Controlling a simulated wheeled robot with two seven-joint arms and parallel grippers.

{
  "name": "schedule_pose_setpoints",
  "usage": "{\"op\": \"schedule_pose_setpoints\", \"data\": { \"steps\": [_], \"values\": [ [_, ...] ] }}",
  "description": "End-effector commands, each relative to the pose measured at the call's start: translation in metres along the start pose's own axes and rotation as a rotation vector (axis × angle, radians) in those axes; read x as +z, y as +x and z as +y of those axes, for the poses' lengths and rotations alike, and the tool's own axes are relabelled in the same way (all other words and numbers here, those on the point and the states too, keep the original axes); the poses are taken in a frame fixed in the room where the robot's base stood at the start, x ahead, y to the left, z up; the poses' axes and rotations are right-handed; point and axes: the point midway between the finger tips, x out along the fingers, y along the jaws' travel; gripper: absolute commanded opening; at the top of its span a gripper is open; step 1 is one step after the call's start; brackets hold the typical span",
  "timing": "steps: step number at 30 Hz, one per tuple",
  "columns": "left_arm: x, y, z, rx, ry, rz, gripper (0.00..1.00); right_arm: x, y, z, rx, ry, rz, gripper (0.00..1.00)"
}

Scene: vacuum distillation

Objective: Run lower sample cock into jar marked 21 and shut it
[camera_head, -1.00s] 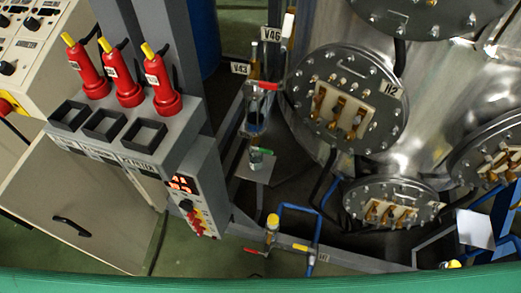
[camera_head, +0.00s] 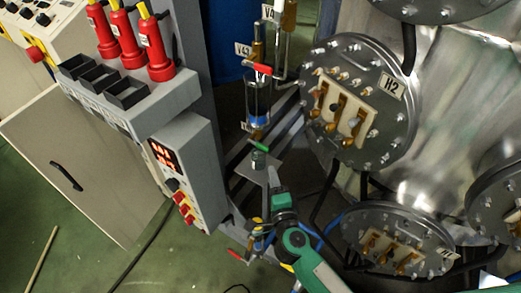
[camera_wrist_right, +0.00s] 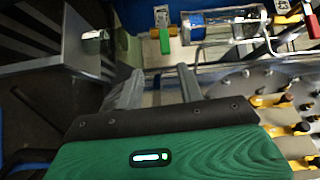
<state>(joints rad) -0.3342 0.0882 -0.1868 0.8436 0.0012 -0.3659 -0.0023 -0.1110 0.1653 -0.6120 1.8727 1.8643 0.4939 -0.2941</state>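The lower sample cock's green handle (camera_head: 258,146) sits below a sight glass (camera_head: 257,100) holding blue liquid. A small glass jar (camera_head: 258,160) stands on a grey shelf plate (camera_head: 250,175) below the cock; no marking on it is legible. My right gripper (camera_head: 274,187) is just below and right of the jar and shelf, apart from the green handle. In the right wrist view its two fingers (camera_wrist_right: 157,88) are spread with nothing between them; the green handle (camera_wrist_right: 165,40) lies beyond them, and the shelf with the jar (camera_wrist_right: 95,37) is to the left. My left gripper is not in view.
A red upper handle (camera_head: 262,69) is above the sight glass. The steel vessel with bolted flange H2 (camera_head: 390,88) is close on the right. A grey control box (camera_head: 180,175) stands on the left. Pipes and a red-handled valve (camera_head: 238,256) are low down.

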Motion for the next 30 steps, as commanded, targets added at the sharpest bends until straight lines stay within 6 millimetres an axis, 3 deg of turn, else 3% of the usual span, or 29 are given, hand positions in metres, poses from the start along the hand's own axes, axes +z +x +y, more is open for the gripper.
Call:
{"op": "schedule_pose_setpoints", "data": {
  "steps": [8, 21, 30],
  "values": [
    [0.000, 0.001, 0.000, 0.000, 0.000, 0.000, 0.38, 0.003, 0.014, -0.011, -0.004, 0.046, -0.001, 0.38],
    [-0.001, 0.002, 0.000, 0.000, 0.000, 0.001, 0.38, 0.003, 0.100, -0.010, -0.004, 0.044, -0.002, 0.38],
    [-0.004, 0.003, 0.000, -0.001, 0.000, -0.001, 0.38, 0.003, 0.133, -0.009, -0.002, 0.043, -0.002, 0.38]
  ]
}}
